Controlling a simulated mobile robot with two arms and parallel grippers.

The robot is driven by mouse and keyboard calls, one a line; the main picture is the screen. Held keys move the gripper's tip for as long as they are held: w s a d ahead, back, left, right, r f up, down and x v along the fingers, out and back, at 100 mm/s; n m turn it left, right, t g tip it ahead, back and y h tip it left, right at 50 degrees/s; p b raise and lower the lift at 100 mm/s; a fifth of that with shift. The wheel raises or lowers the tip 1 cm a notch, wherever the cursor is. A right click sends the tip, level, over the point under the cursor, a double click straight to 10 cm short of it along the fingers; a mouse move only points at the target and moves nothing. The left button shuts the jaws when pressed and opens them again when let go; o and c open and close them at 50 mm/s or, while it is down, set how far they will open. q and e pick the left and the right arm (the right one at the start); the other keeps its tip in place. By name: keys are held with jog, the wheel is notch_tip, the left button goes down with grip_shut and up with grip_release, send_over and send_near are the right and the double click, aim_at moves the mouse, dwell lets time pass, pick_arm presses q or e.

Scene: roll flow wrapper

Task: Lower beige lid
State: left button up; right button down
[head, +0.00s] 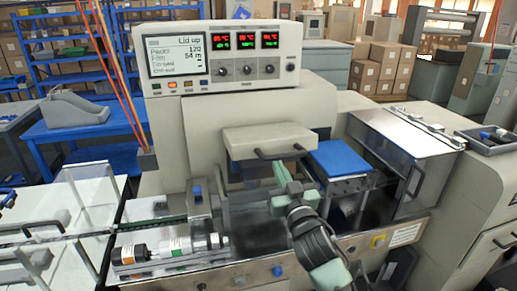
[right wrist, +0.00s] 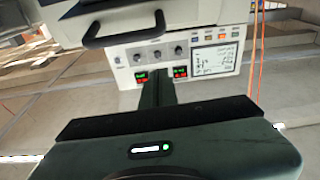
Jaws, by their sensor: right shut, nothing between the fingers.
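The beige lid (head: 268,139) is raised over the middle of the wrapper, below the control panel. Its dark bar handle (head: 281,153) runs along its front edge. The handle also shows near the top of the right wrist view (right wrist: 123,31), with part of the lid (right wrist: 58,9) beside it. My right gripper (head: 279,168) is shut and empty, just below and in front of the handle. It looks apart from the handle in the right wrist view. My left gripper is not in view.
The control panel (head: 222,55) reads "Lid up". A blue pad (head: 338,158) and a metal-and-clear cover (head: 407,150) stand right of the lid. Clear guards (head: 88,190) stand at the left.

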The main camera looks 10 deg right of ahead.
jog(key=shift+s+d+r, duration=0.1)
jog(key=shift+d+r, duration=0.05)
jog(key=shift+r, duration=0.35)
notch_tip(320, 180, up, 2)
jog(key=p, duration=0.4)
send_over(271, 160)
jog(key=f, duration=0.2)
jog(key=s+f, duration=0.1)
jog(key=f, duration=0.1)
jog(key=shift+s+a+f, duration=0.1)
jog(key=shift+a, duration=0.2)
